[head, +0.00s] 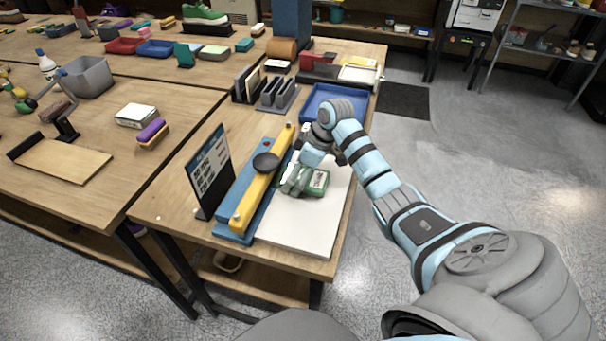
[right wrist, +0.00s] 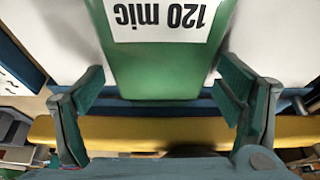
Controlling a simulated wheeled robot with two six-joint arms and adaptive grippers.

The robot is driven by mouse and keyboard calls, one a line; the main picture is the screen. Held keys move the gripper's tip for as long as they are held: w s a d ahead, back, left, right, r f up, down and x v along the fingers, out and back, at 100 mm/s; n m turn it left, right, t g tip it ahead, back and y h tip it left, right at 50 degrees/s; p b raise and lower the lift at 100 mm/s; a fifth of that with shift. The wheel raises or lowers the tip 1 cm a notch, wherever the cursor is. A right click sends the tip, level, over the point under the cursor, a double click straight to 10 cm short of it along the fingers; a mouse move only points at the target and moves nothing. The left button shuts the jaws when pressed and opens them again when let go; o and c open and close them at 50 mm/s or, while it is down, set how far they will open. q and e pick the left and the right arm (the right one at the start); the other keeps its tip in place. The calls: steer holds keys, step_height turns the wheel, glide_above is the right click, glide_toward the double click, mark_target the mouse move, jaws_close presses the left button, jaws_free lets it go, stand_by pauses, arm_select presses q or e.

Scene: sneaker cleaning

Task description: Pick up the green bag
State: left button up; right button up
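The green bag (right wrist: 155,72) carries a white label reading "120 mic", upside down in the right wrist view. In the head view the green bag (head: 318,183) lies on a white board (head: 300,222) on the near table. My right gripper (head: 296,182) is over the bag's left end in the head view. In the right wrist view the two fingers of my right gripper (right wrist: 165,95) stand apart on either side of the bag, with gaps between them and its edges. My left gripper is not in view.
A blue base with a yellow bar (head: 248,197) and black knob lies left of the white board. A dark sign (head: 208,172) stands farther left. A blue tray (head: 322,97) and grey slotted holders (head: 277,95) are behind.

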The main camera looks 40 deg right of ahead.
steer(key=c, duration=0.9)
steer(key=shift+c, duration=0.2)
